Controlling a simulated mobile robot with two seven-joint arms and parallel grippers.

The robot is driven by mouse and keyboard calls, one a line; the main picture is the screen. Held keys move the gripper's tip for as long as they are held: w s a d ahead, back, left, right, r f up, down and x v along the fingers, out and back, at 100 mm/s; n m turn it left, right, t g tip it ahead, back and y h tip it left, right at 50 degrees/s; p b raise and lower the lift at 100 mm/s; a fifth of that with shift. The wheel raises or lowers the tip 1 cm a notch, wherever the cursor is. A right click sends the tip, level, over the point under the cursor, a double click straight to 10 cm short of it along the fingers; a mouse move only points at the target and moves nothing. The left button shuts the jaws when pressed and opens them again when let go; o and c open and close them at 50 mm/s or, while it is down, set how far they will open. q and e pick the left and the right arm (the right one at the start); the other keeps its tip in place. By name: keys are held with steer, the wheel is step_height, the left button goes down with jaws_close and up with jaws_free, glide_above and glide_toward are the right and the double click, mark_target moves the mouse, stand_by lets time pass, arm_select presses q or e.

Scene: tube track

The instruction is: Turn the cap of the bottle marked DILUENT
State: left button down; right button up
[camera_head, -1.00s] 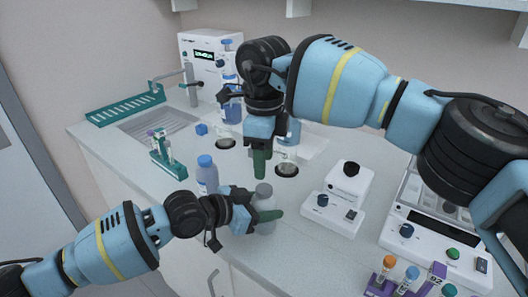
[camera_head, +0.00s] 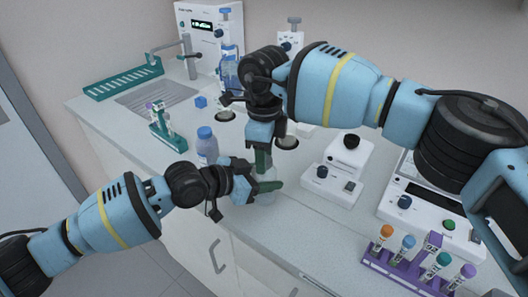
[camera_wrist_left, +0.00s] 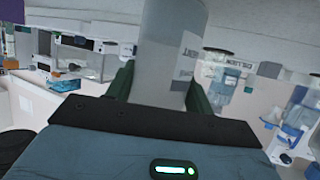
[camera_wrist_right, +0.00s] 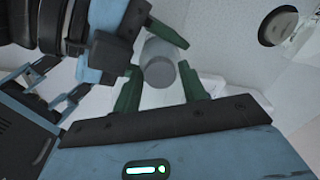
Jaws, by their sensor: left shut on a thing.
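A pale bottle (camera_wrist_left: 170,50) stands upright between the fingers of my left gripper (camera_wrist_left: 165,95). Part of its label shows, ending in "ENT". In the head view the bottle (camera_head: 268,175) is mostly hidden by both grippers. My left gripper (camera_head: 262,186) is shut on its body, coming in from the left. The grey round cap (camera_wrist_right: 159,72) shows from above in the right wrist view. My right gripper (camera_wrist_right: 160,92) points down over it, its green fingers apart on either side, with gaps between them and the cap.
A blue-capped bottle (camera_head: 207,145) stands just left of the held bottle. A small white device (camera_head: 333,180) with a black knob is to the right. A purple rack (camera_head: 420,268) of tubes is at the front right. A teal tube rack (camera_head: 165,130) stands near the sink.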

steer(key=c, duration=0.7)
steer(key=o, duration=1.1)
steer(key=shift+r, duration=0.15)
step_height(320, 180, up, 12)
steer(key=shift+f, duration=0.1)
arm_select(q)
steer(key=shift+c, duration=2.4)
jaws_free()
steer(key=v, duration=0.8)
arm_select(e)
steer(key=shift+f, duration=0.25)
